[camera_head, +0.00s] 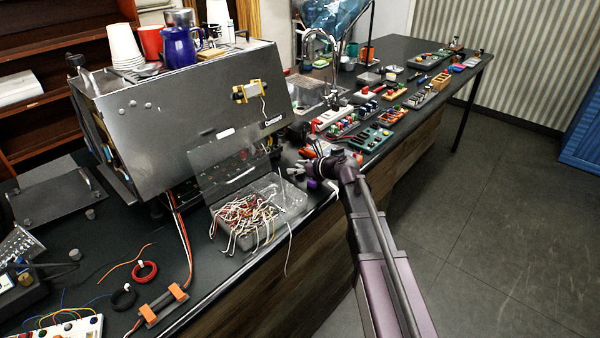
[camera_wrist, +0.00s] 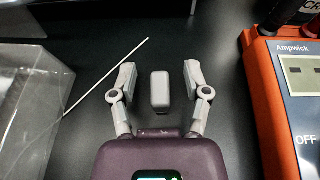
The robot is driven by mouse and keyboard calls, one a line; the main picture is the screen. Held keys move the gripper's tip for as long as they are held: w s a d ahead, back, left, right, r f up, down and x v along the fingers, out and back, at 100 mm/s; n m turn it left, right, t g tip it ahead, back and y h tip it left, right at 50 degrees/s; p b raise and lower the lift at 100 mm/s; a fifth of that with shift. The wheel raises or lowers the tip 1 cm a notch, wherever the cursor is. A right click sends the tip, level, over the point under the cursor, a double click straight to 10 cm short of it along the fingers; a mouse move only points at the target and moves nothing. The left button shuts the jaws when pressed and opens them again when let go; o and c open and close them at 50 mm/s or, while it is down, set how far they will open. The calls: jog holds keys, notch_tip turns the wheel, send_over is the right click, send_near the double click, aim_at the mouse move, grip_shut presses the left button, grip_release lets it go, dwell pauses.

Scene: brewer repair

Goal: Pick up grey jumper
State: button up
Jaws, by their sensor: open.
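The grey jumper (camera_wrist: 160,90) is a small light-grey block on the black counter, seen in the wrist view. My gripper (camera_wrist: 158,78) is open, with one finger on each side of the jumper. Gaps show between the jumper and both fingers. I cannot tell how high the fingertips are above the counter. In the head view my gripper (camera_head: 308,172) is over the counter, right of the clear box of wires. I cannot make out the jumper in that view.
An orange Ampwick meter (camera_wrist: 285,100) stands close on the right in the wrist view. A clear plastic box (camera_wrist: 35,100) stands on the left, with a thin white wire (camera_wrist: 105,78) beside it. The steel brewer (camera_head: 190,110) stands behind the wire box (camera_head: 300,205).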

aim_at(297, 164)
dwell(0.3)
grip_shut()
jog(key=shift+d+r, duration=0.1)
jog(key=shift+r, duration=0.1)
notch_tip(297, 164, up, 10)
jog(key=p, duration=1)
jog(key=shift+f, duration=0.2)
dwell(0.7)
